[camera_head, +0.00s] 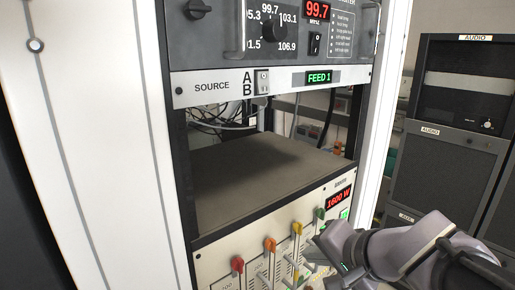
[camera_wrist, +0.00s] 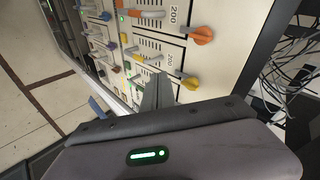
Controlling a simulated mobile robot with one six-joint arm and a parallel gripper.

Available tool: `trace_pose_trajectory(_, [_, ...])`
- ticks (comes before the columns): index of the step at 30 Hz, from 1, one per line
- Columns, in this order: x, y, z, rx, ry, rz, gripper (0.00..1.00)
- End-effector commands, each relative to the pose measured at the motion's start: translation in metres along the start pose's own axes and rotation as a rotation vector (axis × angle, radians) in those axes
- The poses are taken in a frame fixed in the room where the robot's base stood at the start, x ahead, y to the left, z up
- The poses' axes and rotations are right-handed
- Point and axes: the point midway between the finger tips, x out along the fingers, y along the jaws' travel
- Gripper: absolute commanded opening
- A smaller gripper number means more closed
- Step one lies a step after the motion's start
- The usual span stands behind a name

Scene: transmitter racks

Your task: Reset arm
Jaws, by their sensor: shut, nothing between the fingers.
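My gripper (camera_head: 318,252) is at the lower right of the head view, in front of the lower panel with the levers. Its fingers are shut with nothing between them. In the wrist view, my gripper's grey finger (camera_wrist: 158,92) points at the panel, close to its levers and slots; whether it touches any cannot be told. The panel carries a red lever (camera_head: 237,264), an orange lever (camera_head: 270,244), a yellow lever (camera_head: 297,228) and a green lever (camera_head: 320,213). My arm comes in from the right and hides part of the panel.
A red display (camera_head: 338,197) reads 1600 W. Above the panel is an empty shelf (camera_head: 260,165), then a SOURCE strip with a FEED 1 display (camera_head: 319,78) and a tuner reading 99.7. Dark AUDIO cabinets (camera_head: 450,165) stand at right. Loose cables (camera_wrist: 295,75) hang in the rack.

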Motion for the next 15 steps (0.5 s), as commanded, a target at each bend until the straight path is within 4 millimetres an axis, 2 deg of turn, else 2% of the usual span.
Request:
trace_pose_trajectory(1, [-0.015,-0.002,0.028,-0.082,-0.026,0.022,0.00])
trace_pose_trajectory(3, [-0.036,0.009,0.066,-0.199,-0.057,0.079,0.00])
trace_pose_trajectory(6, [-0.065,0.034,0.101,-0.352,-0.057,0.166,0.00])
trace_pose_trajectory(8, [-0.081,0.053,0.114,-0.433,-0.035,0.218,0.00])
trace_pose_trajectory(9, [-0.058,0.075,0.121,-0.418,-0.044,0.227,0.00])
trace_pose_trajectory(15, [-0.001,0.141,0.151,-0.402,-0.068,0.245,0.00])
